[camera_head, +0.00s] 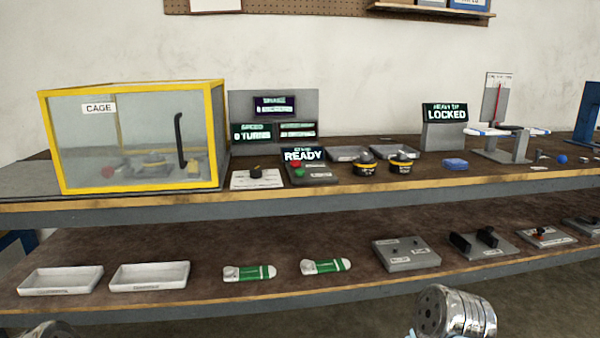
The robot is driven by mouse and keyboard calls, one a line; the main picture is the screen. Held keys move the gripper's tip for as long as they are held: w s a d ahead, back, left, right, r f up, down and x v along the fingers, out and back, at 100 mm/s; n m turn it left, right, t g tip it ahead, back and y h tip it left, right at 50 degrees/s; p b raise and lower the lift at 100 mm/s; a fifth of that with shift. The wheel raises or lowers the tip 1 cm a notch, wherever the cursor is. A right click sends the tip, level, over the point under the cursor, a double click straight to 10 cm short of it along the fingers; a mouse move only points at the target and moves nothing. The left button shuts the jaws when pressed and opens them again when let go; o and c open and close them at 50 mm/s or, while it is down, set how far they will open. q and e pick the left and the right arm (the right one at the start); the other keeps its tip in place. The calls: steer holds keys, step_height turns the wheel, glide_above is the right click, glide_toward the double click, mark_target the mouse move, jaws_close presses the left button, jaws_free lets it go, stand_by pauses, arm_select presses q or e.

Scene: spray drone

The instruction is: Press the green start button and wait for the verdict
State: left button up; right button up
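A small control box (320,178) stands on the upper shelf, right of the cage. A green button (297,162) and a red button (299,173) sit close together at its left side. A display (303,154) behind them reads READY. The yellow-framed cage (130,138) has clear walls and a dark handle, and its front looks closed. Only silver links of my arms show at the bottom edge; neither gripper is in view.
A dark knob on a white plate (243,182) sits left of the control box, and two black-and-yellow round parts (366,168) sit right of it. A screen on a grey stand (443,138) reads LOCKED. White trays (150,284) and green-white pieces lie on the lower shelf (210,250).

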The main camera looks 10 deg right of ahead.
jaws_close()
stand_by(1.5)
